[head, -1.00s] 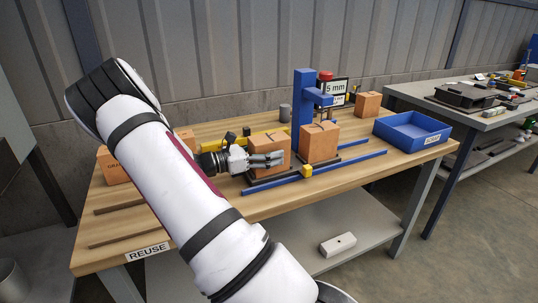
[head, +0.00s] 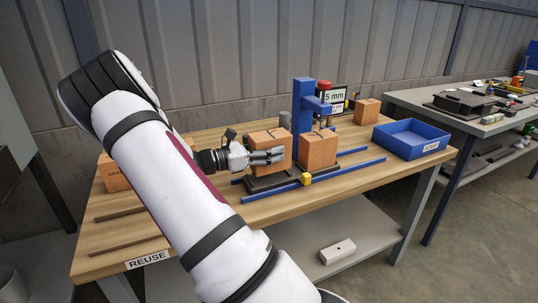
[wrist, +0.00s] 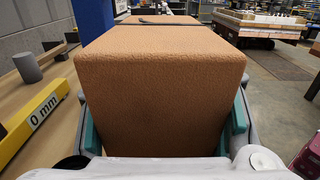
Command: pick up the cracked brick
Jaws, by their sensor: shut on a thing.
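My gripper (head: 266,156) is shut on an orange-brown brick (head: 271,141), with grey fingers along its side. The held brick is a little above the dark tray (head: 268,182) and roughly upright. A dark line shows on its top; I cannot tell for sure that it is a crack. In the wrist view the brick (wrist: 160,95) fills the space between the teal finger pads, and its near face looks whole. A second brick (head: 318,152) stands just to the right under the blue press, with a dark mark on top.
The blue press column (head: 303,100) stands close behind and right. Blue rails (head: 270,192) run along the front, with a yellow block (head: 305,179). A blue scrap bin (head: 410,138) is at the right. Another brick (head: 366,111) stands at the back. A yellow 0 mm bar (wrist: 35,122) lies left in the wrist view.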

